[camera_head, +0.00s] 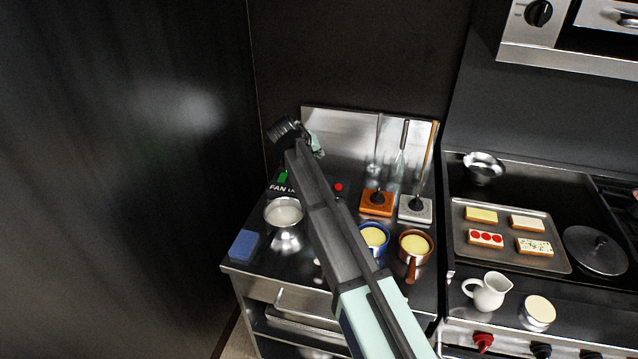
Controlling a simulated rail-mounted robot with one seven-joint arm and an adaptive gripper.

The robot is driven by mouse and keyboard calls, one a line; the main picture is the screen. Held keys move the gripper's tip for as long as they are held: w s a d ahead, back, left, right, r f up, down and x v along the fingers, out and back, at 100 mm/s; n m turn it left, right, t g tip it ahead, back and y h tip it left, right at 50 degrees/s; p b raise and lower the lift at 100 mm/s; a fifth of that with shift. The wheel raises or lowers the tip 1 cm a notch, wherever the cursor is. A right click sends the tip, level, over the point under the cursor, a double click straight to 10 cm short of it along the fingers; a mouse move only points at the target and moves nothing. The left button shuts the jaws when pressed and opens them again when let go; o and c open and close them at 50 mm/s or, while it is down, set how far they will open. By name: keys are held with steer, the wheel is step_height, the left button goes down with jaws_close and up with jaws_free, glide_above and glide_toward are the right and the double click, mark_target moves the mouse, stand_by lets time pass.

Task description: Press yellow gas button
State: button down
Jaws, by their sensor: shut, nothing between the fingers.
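I cannot make out a yellow gas button in the head view; my arm covers part of the counter where one could be hidden. A small red button (338,187) shows just right of my arm. A green piece (283,176) stands by a "FAN" label (278,188), left of my arm; the rest of the label is covered. My gripper (283,129) is at the far end of my arm, small and dark, in front of the left end of the metal back panel. It is shut and looks empty.
A tray (462,240) and white jug (488,291) are right. A dark wall bounds the left.

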steer(key=shift+f, duration=0.15)
step_height(320, 180, down, 7)
steer(key=shift+f+b, duration=0.1)
steer(key=shift+b, duration=1.15)
steer(key=shift+f+b, duration=0.4)
steer(key=shift+f, duration=0.25)
steer(key=shift+f, duration=0.15)
steer(key=shift+f+b, duration=0.3)
steer(key=shift+b, duration=0.15)
steer(key=shift+f+b, duration=0.35)
steer(key=shift+f, duration=0.1)
stand_by(0.6)
steer(key=shift+r, duration=0.9)
steer(key=shift+r+p, duration=0.15)
steer(key=shift+p, duration=0.15)
